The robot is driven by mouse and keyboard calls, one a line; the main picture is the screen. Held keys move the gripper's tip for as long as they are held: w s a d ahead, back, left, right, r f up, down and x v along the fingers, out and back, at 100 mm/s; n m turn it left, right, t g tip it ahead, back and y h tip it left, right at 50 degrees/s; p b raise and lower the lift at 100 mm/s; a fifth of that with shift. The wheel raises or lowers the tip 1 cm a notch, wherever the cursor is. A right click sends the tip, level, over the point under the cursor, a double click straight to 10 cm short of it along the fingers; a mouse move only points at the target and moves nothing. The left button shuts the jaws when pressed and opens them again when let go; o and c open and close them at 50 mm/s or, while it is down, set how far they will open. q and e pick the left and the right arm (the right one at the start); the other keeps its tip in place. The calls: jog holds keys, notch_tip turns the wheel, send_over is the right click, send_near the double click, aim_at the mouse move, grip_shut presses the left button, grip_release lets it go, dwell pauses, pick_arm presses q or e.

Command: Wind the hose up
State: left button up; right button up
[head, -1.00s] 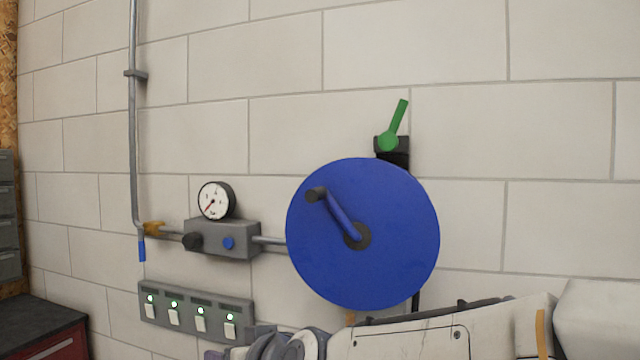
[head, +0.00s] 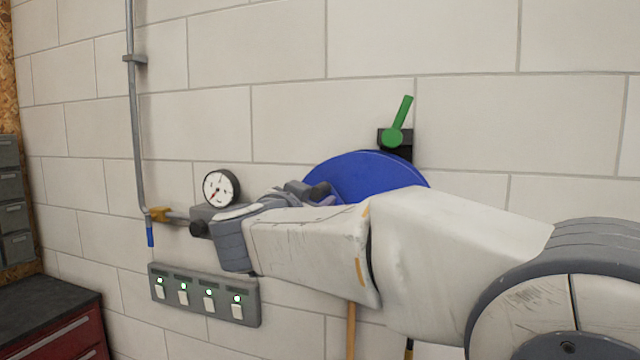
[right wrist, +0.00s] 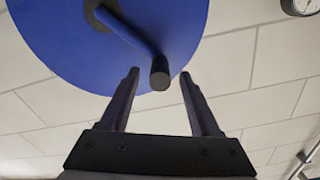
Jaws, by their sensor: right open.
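The blue hose reel disc (head: 365,175) is on the block wall, its lower part hidden behind my right arm. Its crank has a dark knob (head: 319,190), which also shows in the right wrist view (right wrist: 160,73) at the end of the blue crank arm (right wrist: 125,32). My right gripper (right wrist: 160,76) is open, with the knob appearing between its fingertips; I cannot tell whether it touches. In the head view the gripper (head: 306,190) is partly hidden by my arm. No hose is clearly visible. My left gripper is not in view.
A green lever (head: 398,122) is above the reel. A red cabinet (head: 65,335) stands at the lower left.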

jog(key=shift+p+x, duration=0.65)
jog(key=shift+x, duration=1.6)
grip_shut()
